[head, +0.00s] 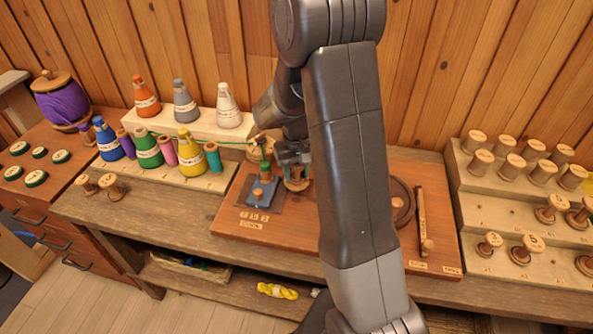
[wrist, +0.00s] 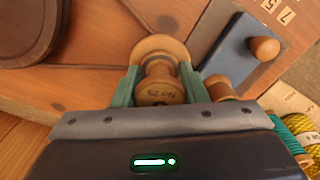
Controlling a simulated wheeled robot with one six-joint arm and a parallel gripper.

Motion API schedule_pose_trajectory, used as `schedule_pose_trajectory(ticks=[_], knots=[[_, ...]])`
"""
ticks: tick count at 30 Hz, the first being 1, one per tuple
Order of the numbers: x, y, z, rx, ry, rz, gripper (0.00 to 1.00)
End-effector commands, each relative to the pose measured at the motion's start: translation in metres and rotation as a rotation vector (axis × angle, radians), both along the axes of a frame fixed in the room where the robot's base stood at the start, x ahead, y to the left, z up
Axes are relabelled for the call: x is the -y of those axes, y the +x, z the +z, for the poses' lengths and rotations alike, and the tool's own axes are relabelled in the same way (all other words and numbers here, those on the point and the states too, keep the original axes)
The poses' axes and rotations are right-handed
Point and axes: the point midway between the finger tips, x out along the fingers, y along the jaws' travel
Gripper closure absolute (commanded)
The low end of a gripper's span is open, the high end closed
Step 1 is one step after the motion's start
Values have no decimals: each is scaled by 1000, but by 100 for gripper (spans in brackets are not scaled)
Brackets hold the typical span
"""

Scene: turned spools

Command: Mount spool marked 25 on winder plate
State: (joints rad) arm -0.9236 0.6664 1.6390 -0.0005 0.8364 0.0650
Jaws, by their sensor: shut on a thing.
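My gripper (wrist: 158,88) is shut on a wooden spool (wrist: 160,93) in the wrist view, with one green finger on each side. Its near end face is marked "No 2" and a second digit that looks like 5. A wider wooden disc (wrist: 158,46) shows just beyond it; I cannot tell whether this is its far flange. In the head view my gripper (head: 293,160) is over the reddish winder board (head: 330,236), with the wooden spool (head: 297,184) low at its fingers. A dark round plate (head: 402,200) lies on the board, partly behind my arm; it also shows in the wrist view (wrist: 35,28).
Beside the gripper stands a blue block (head: 264,193) with a wooden knob. Several yarn cones (head: 190,152) stand left, with green thread running toward the winder. A stepped rack (head: 520,215) of spools stands right. A wooden bar (head: 421,220) lies on the board.

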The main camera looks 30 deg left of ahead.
Motion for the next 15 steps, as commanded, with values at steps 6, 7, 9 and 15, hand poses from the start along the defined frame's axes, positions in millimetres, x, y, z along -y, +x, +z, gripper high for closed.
schedule_pose_trajectory(ticks=[6, 7, 9, 15], knots=[[0, 0, 0, 0, 0, 0, 52], [0, 0, 0, 0, 0, 0, 52], [0, 0, -1, 0, 0, 0, 52], [0, 0, 6, 1, 1, 0, 52]])
